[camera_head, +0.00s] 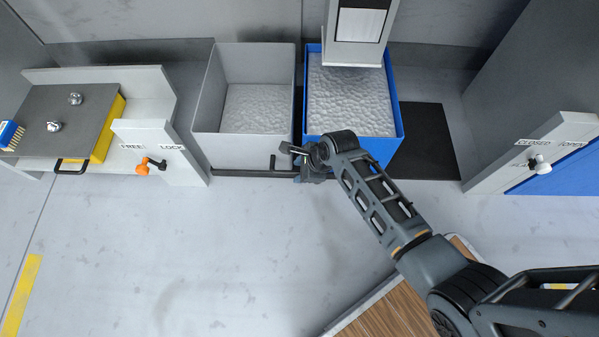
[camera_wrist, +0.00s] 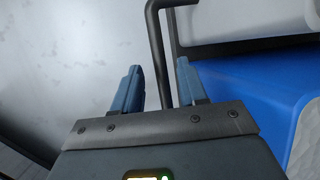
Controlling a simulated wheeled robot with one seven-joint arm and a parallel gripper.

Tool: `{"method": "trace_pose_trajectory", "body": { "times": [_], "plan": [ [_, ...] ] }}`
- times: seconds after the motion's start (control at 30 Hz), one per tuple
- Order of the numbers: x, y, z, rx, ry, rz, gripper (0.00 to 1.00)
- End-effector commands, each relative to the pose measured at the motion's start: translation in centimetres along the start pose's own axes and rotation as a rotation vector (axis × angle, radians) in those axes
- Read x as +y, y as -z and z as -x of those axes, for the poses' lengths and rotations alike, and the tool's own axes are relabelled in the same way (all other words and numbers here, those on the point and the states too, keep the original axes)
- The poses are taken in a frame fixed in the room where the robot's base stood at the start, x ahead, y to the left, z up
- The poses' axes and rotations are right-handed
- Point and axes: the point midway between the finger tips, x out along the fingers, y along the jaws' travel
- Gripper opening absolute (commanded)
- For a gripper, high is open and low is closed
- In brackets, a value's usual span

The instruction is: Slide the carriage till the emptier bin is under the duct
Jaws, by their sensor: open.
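The grey bin (camera_head: 206,110) and the blue bin (camera_head: 398,120) stand side by side on the carriage, whose dark front bar (camera_head: 235,173) shows below the grey bin. The grey bin's grainy fill lies well below its rim; the blue bin's fill is close to its rim. The duct (camera_head: 352,53) hangs over the back of the blue bin. A dark upright handle (camera_head: 272,161) rises from the bar. My gripper (camera_head: 293,152) is open near it; in the wrist view a dark handle bar (camera_wrist: 158,50) runs between the open fingers (camera_wrist: 157,88). Contact cannot be told.
On the left, an orange-knobbed lever (camera_head: 142,169) sits by FREE and LOCK labels, its orange end toward FREE. A dark-lidded box (camera_head: 75,115) stands beyond. A CLOSED/OPEN knob (camera_head: 540,165) is at right. A wooden-topped surface (camera_head: 385,312) lies under my arm.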

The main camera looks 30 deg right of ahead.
Motion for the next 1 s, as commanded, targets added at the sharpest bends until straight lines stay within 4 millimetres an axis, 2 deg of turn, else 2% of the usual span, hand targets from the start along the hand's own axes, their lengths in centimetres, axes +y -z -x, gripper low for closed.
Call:
{"method": "trace_pose_trajectory", "body": {
  "times": [0.1, 0.4, 0.83, 1.0],
  "plan": [
    [-0.06, 0.01, -0.82, 0.000, 0.002, 0.000, 0.42],
    [-0.06, -0.05, -0.88, 0.000, 0.002, 0.000, 0.42],
    [-0.04, -0.03, -0.88, 0.000, 0.002, 0.001, 0.01],
    [-0.04, -0.03, -0.88, 0.000, 0.001, 0.001, 0.00]
  ]
}}
